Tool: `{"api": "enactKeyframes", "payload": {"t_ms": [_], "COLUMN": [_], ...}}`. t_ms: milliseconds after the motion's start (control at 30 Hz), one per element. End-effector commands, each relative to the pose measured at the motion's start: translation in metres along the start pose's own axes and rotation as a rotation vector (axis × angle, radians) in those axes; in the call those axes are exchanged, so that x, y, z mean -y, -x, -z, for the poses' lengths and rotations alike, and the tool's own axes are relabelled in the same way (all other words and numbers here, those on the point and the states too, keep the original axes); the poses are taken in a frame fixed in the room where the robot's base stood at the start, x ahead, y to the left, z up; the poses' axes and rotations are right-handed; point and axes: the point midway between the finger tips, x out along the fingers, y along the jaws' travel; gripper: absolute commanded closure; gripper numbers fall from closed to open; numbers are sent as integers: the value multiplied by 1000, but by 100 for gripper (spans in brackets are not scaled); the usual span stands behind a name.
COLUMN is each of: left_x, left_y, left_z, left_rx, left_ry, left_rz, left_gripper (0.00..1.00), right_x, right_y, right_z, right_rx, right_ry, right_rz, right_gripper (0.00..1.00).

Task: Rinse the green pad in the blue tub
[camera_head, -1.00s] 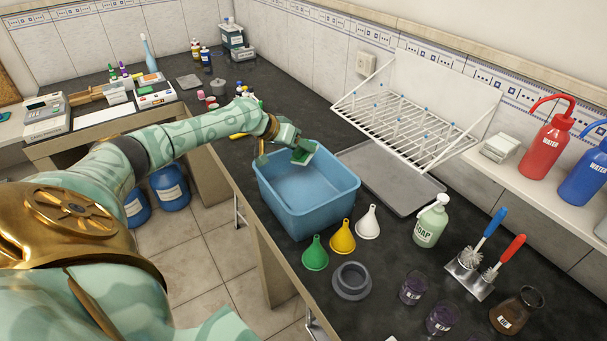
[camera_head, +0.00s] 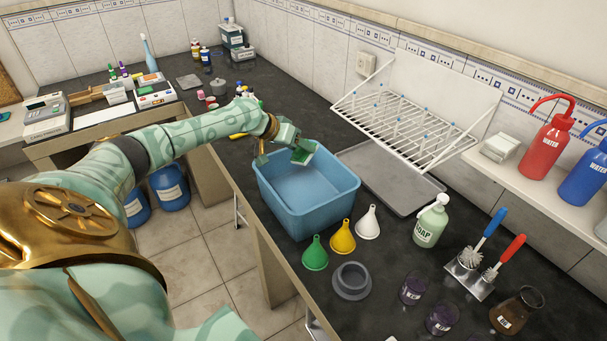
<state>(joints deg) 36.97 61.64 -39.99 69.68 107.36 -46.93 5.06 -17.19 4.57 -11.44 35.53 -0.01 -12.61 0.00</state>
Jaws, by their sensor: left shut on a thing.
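The green pad (camera_head: 304,151) is held by my left gripper (camera_head: 295,146) over the far edge of the blue tub. The gripper is shut on it. The pad looks tilted, and part of it is hidden by the fingers. The blue tub (camera_head: 317,205) stands on the dark bench near its front edge, its open top facing up. The pad appears at about rim height; I cannot tell whether it touches the wall. My right gripper is not in view.
A grey tray (camera_head: 405,203) and white drying rack (camera_head: 408,128) stand right of the tub. Green (camera_head: 315,256), yellow (camera_head: 342,238) and white (camera_head: 367,224) funnels stand in front. A soap bottle (camera_head: 431,222), brushes (camera_head: 474,257) and beakers (camera_head: 442,319) stand at the right front.

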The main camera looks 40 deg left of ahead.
Motion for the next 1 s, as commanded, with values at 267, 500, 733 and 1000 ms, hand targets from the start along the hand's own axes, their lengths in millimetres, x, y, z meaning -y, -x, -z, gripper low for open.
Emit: {"api": "enactKeyframes", "payload": {"t_ms": [267, 500, 733, 1000], "left_x": [0, -2, -12, -15], "left_y": [0, 4, 23, 28], "left_z": [0, 4, 21, 25], "left_rx": [0, -1, -2, 0], "left_ry": [0, 0, 0, 0], "left_rz": [0, 0, 0, 0], "left_gripper": [67, 67, 67, 67], "right_x": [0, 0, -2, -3], "right_y": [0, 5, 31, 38], "right_z": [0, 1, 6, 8], "right_rx": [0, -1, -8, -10], "right_ry": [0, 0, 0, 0], "right_rz": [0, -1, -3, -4], "right_gripper": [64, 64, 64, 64]}}
